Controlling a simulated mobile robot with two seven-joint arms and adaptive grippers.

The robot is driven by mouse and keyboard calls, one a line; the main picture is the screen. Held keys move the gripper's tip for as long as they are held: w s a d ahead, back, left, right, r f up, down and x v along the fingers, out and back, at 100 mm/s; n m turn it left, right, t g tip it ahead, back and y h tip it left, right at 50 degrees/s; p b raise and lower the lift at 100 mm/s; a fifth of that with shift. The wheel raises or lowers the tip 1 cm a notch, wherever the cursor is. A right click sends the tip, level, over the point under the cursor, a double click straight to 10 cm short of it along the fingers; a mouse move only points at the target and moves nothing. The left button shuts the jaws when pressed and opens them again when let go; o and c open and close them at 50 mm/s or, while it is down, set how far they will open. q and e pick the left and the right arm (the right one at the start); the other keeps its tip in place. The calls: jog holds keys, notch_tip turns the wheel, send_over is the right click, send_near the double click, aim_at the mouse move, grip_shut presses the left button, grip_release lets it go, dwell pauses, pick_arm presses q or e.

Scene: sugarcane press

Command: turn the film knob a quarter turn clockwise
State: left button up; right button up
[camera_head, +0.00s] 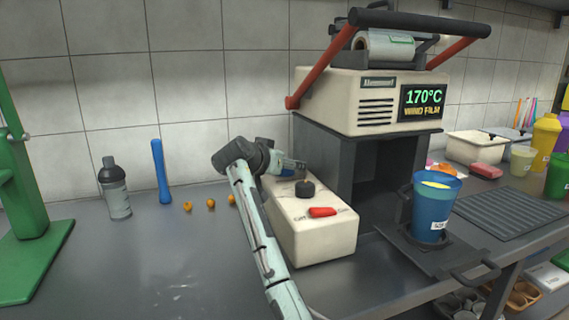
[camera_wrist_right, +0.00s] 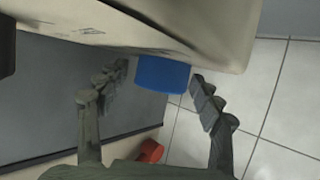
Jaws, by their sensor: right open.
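A blue knob (camera_wrist_right: 162,74) sticks out from a cream housing (camera_wrist_right: 215,30) in the right wrist view. My right gripper (camera_wrist_right: 160,88) is open, with one finger on each side of the knob. The left finger stands clearly apart from it; the right finger is close, and I cannot tell if it touches. In the head view my right gripper (camera_head: 298,165) is behind the cream control box (camera_head: 310,235), with a small bit of blue at its fingers. The box carries a black knob (camera_head: 305,188) and a red switch (camera_head: 322,212). My left gripper is out of view.
The sealing machine (camera_head: 350,100), with its red-armed handle and a "170°C WIND FILM" display (camera_head: 423,103), stands behind the box. A blue cup (camera_head: 434,205) sits in its holder at the right. A shaker bottle (camera_head: 115,188) and blue stick (camera_head: 161,172) stand left.

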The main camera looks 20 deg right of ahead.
jog(key=c, duration=1.2)
jog(key=shift+m+h, duration=0.3)
jog(key=shift+a+m+g+h+b, duration=0.1)
jog(key=shift+m+g+h+b, duration=0.2)
jog(key=shift+m+g, duration=0.3)
jog(key=shift+m+g+h, duration=0.6)
jog(key=shift+g, duration=0.1)
jog(key=shift+m+g+h+b, duration=0.6)
jog(key=shift+m+g+b, duration=0.2)
jog(key=shift+m+g, duration=0.7)
jog(key=shift+g, duration=0.3)
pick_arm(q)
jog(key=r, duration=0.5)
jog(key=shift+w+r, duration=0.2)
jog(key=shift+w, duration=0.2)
